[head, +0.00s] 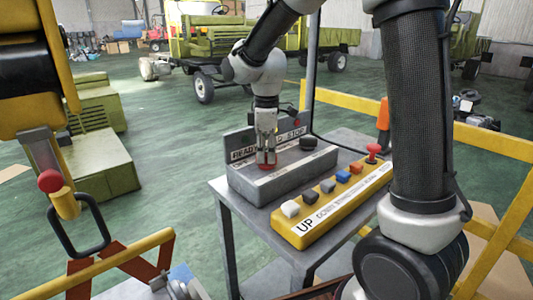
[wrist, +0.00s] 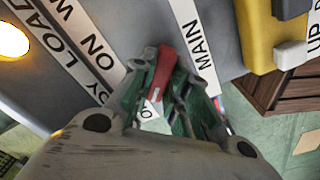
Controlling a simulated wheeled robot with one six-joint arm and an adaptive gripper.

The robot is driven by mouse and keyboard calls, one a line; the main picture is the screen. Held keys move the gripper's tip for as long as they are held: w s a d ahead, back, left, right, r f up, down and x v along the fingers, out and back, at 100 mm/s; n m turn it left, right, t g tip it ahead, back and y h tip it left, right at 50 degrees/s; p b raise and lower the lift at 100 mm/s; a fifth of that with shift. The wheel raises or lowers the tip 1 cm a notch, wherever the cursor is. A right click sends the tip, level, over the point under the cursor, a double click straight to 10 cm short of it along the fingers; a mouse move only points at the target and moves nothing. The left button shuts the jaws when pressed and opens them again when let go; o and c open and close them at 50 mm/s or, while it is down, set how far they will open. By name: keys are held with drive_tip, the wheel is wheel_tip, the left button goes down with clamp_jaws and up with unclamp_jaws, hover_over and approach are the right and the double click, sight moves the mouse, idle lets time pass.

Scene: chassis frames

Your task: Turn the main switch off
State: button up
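The main switch is a red handle (head: 266,157) on the sloped top of a grey control box (head: 285,178). In the wrist view the red handle (wrist: 164,69) stands beside a white label reading MAIN (wrist: 196,45). A small white label (wrist: 151,112) with what looks like an O shows between my fingers. My gripper (head: 266,148) points down onto the switch. In the wrist view my gripper (wrist: 166,74) has a fingertip close against each side of the red handle, and it appears shut on it. The handle's lower part is partly hidden by the fingers.
A yellow panel (head: 330,200) with several coloured buttons and a red mushroom knob (head: 373,150) lies right beside the box. A black knob (head: 310,143) is on the box's far end. A lamp (wrist: 12,40) glows. Yellow rails (head: 490,140) stand at the right.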

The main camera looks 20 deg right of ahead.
sight(266, 154)
drive_tip(key=o, duration=0.4)
wheel_tip(266, 154, up, 12)
idle(0.4)
idle(0.3)
drive_tip(key=shift+s+d+f+m+t, duration=0.35)
drive_tip(key=shift+s+d+m+t, duration=0.4)
drive_tip(key=shift+s+d+m, duration=2.35)
drive_tip(key=shift+s+d+f+m+t, duration=0.5)
drive_tip(key=shift+s+d+m, duration=1.15)
drive_tip(key=shift+s, duration=2.9)
drive_tip(key=shift+s+d+f+m+t, duration=0.15)
drive_tip(key=shift+s+d+m+t, duration=0.8)
drive_tip(key=shift+s+d+m, duration=2.15)
